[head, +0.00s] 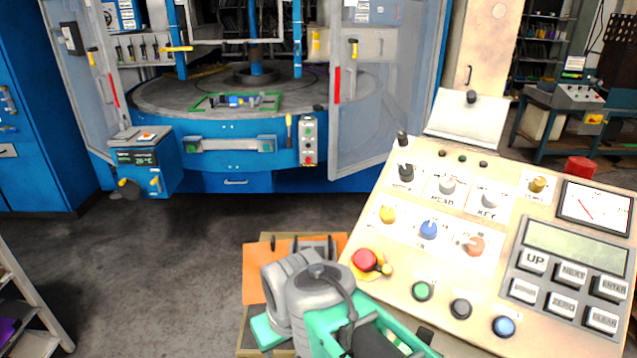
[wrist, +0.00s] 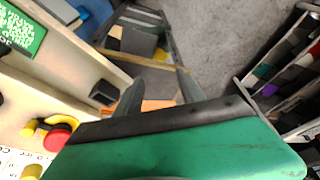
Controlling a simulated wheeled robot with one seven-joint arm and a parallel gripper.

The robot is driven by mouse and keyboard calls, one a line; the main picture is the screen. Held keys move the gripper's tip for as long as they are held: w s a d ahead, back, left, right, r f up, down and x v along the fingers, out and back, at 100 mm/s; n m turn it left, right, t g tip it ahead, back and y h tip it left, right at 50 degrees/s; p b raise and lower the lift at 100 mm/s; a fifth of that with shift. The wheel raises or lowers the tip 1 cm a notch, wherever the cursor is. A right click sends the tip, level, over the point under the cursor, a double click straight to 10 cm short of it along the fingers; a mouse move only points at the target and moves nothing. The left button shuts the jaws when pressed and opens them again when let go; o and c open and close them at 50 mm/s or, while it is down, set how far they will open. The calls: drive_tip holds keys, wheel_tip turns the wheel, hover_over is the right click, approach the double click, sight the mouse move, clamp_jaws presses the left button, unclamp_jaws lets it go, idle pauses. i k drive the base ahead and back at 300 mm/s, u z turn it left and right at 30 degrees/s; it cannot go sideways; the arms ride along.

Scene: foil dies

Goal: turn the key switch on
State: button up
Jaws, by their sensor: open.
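The key switch (head: 490,198) is a pale grey knob above a label reading KEY, in the upper row of the cream control panel (head: 400,262). Its exact turn angle is too small to tell. My gripper (wrist: 158,92) shows in the wrist view with its two dark fingers apart and nothing held between them. In the head view my arm is low in the middle, left of the panel's lower edge, well away from the key switch. The fingertips cannot be made out clearly there. The key switch is not seen in the wrist view.
A red emergency button (head: 364,260) sits on the panel's near left corner, close to my arm; it also shows in the wrist view (wrist: 57,138). Other knobs, such as a blue one (head: 428,230), surround the key switch. An orange sheet (head: 257,272) lies below my arm.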

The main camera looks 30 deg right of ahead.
sight(492, 196)
drive_tip(key=z, duration=0.2)
drive_tip(key=k, duration=0.25)
drive_tip(key=u, duration=0.3)
drive_tip(key=i, duration=0.25)
drive_tip(key=z, duration=2.05)
